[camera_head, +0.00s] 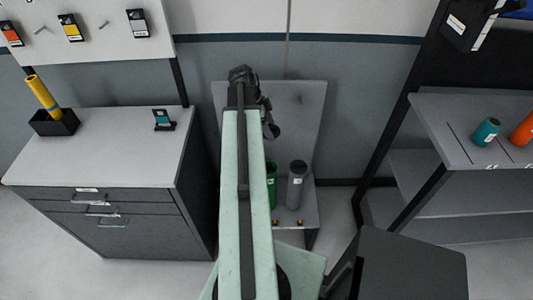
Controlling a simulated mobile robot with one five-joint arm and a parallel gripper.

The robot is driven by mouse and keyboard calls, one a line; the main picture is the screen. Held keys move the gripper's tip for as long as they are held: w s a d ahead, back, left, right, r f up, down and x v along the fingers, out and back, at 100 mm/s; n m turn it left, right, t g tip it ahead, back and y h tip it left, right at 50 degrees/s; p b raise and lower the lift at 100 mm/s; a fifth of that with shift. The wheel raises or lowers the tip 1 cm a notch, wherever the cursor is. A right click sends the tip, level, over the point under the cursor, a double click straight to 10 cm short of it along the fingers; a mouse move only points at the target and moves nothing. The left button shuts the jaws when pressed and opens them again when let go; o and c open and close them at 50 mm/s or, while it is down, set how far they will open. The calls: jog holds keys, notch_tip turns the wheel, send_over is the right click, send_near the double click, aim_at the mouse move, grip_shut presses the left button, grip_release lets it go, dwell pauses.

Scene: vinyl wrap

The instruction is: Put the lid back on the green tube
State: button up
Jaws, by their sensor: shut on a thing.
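The green tube (272,184) stands upright on a low grey bench, just right of my arm, which hides its left part. My gripper (271,131) is a dark shape at the far end of my pale green arm, beyond and above the tube in the picture. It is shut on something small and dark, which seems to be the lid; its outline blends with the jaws. It appears apart from the tube. I cannot make out the tube's mouth clearly.
A grey tube (297,186) stands close to the right of the green one. A white-topped cabinet (100,160) is at left, holding a teal-and-black item (163,120). At right, a shelf (440,105) holds a teal tube (486,131) and an orange one (524,130).

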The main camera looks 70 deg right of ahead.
notch_tip(320, 180, down, 21)
jog(key=b, duration=2)
jog(key=shift+f, duration=0.2)
jog(key=shift+f+b, duration=0.15)
jog(key=shift+b, duration=0.2)
jog(key=o, duration=1.4)
jog(key=shift+o, duration=0.2)
notch_tip(320, 180, up, 7)
jog(key=p, duration=0.7)
